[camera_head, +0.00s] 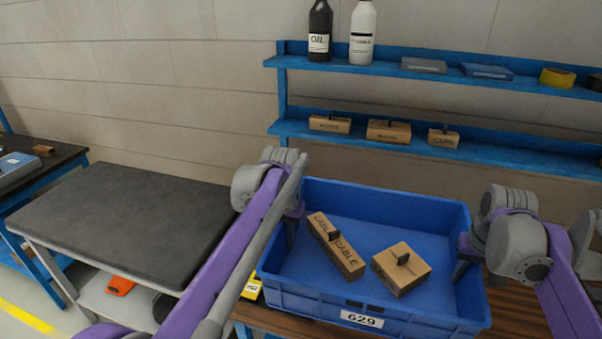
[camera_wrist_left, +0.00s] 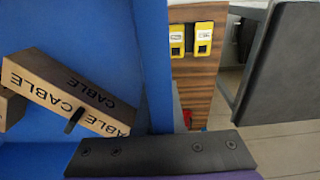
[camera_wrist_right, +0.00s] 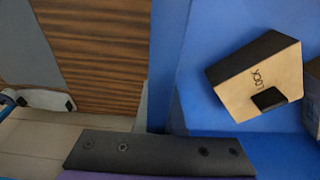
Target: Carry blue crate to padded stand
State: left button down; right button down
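The blue crate (camera_head: 400,314), labelled 629, is at or just above the wooden workbench in the head view; whether its base touches is hidden. It holds two wooden blocks, one marked CABLE (camera_head: 336,246) and a shorter one (camera_head: 401,270). My left gripper (camera_head: 292,228) is at the crate's left wall, my right gripper (camera_head: 463,258) at its right wall. Each has a dark finger part inside the rim. Both wrist views show the wall running to the gripper, but the finger gap is hidden. The padded stand (camera_head: 125,215), with a dark grey top, is left of the crate.
The workbench (camera_head: 520,312) shows right of the crate. A blue wall shelf (camera_head: 400,140) with bottles and boxes is behind it. A yellow item (camera_head: 251,290) is by the crate's left front. The stand's top is clear; an orange item (camera_head: 120,286) lies beneath it.

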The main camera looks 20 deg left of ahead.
aim_at(97, 211)
jog(key=k+j, duration=0.1)
jog(key=j, duration=1.9)
jog(key=k+j, duration=0.15)
jog(key=j, duration=0.85)
jog(key=k+j, duration=0.1)
jog(key=j, duration=0.9)
